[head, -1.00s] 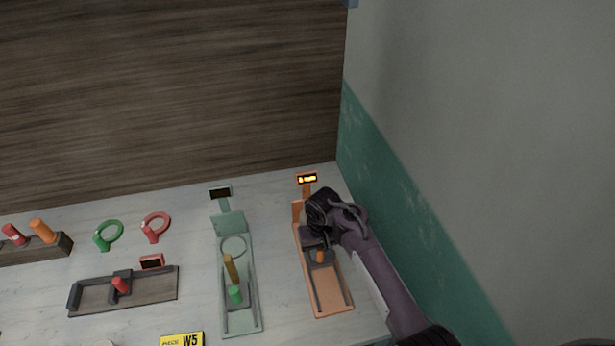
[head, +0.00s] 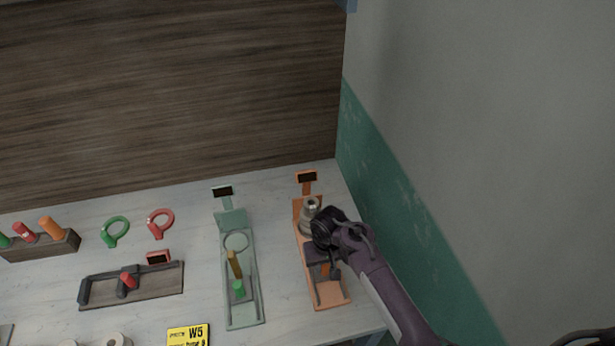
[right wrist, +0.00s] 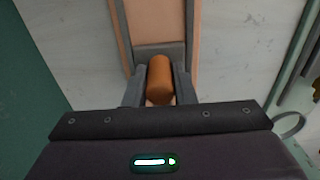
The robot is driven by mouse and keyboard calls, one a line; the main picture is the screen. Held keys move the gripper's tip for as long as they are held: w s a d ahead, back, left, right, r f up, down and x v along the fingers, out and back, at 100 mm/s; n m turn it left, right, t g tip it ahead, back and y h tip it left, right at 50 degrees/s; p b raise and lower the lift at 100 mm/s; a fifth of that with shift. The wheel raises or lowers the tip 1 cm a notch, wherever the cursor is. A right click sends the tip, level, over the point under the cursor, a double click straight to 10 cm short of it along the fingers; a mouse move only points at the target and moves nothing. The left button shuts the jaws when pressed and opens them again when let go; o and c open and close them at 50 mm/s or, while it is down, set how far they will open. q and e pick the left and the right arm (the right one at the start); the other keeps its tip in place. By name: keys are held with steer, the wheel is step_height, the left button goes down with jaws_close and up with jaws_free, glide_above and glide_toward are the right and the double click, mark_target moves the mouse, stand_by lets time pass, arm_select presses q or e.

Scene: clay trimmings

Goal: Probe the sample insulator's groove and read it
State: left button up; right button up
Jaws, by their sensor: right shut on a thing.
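The sample insulator (head: 310,212), a pale ribbed piece with a hole in its top, stands upright at the back of the orange gauge (head: 333,303). My right gripper (head: 326,266) is over the gauge's sliding part, in front of the insulator. In the right wrist view my right gripper (right wrist: 160,88) is shut on the orange handle (right wrist: 159,80), one finger on each side. The probe tip is hidden, so I cannot tell whether it touches the groove. The orange gauge's display (head: 307,177) is dark. My left gripper is out of view.
A green gauge (head: 245,315) with a green handle stands left of the orange one. Further left are a dark slide gauge (head: 155,291), green and red rings (head: 115,231), and a rack (head: 60,247) of coloured handles. A yellow W5 card (head: 188,335) lies in front. A wall rises at right.

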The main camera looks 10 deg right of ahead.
steer(key=shift+s+f, duration=0.35)
steer(key=shift+s, duration=0.45)
stand_by(0.7)
steer(key=o, duration=1.9)
steer(key=shift+w+r, duration=0.15)
steer(key=shift+r, duration=1.7)
steer(key=shift+w+r, duration=0.15)
steer(key=shift+r, duration=1.7)
